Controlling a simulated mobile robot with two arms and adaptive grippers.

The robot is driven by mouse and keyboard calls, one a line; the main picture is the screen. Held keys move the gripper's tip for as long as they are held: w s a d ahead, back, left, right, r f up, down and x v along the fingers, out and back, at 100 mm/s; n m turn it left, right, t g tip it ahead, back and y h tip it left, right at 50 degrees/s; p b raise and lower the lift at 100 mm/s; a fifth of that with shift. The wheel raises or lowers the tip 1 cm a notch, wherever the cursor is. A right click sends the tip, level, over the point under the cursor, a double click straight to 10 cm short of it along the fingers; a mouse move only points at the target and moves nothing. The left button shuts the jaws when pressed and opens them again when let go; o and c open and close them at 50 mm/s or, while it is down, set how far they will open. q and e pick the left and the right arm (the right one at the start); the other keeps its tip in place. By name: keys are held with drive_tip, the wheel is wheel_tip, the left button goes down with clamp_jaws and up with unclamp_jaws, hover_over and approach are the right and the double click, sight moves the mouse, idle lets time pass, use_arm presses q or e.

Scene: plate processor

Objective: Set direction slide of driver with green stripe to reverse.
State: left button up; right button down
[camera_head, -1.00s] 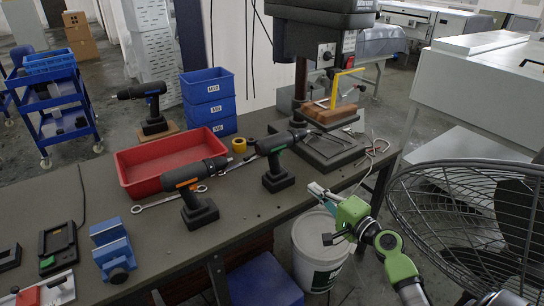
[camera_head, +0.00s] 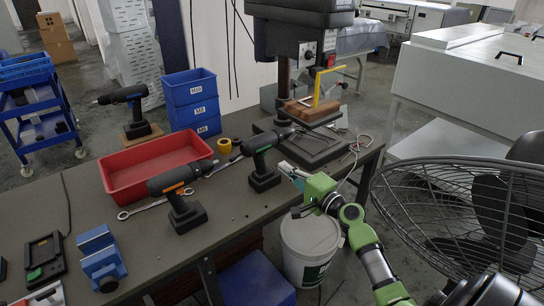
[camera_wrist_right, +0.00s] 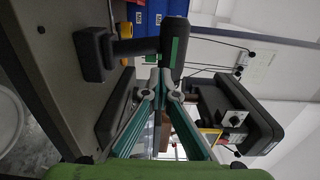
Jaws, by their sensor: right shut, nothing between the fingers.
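The driver with the green stripe (camera_head: 262,160) is a dark cordless tool standing upright on its battery base near the front edge of the bench. In the right wrist view its body (camera_wrist_right: 181,28) shows the green stripe, just beyond the fingertips. Its direction slide is too small to make out. My right gripper (camera_head: 284,168) is shut and empty, close to the right side of this driver, at about handle height in the head view. In the wrist view its fingertips (camera_wrist_right: 160,75) come together near the driver; I cannot tell whether they touch it. My left gripper is not in view.
An orange-striped driver (camera_head: 186,213) stands to the left, before a red tray (camera_head: 113,180). A blue-marked driver (camera_head: 134,112) stands behind. A drill press (camera_head: 300,55) is behind the green-striped driver.

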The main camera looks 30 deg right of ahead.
sight(266, 154)
drive_tip(key=w, duration=0.7)
drive_tip(key=shift+a+p, duration=0.3)
drive_tip(key=shift+p, duration=0.05)
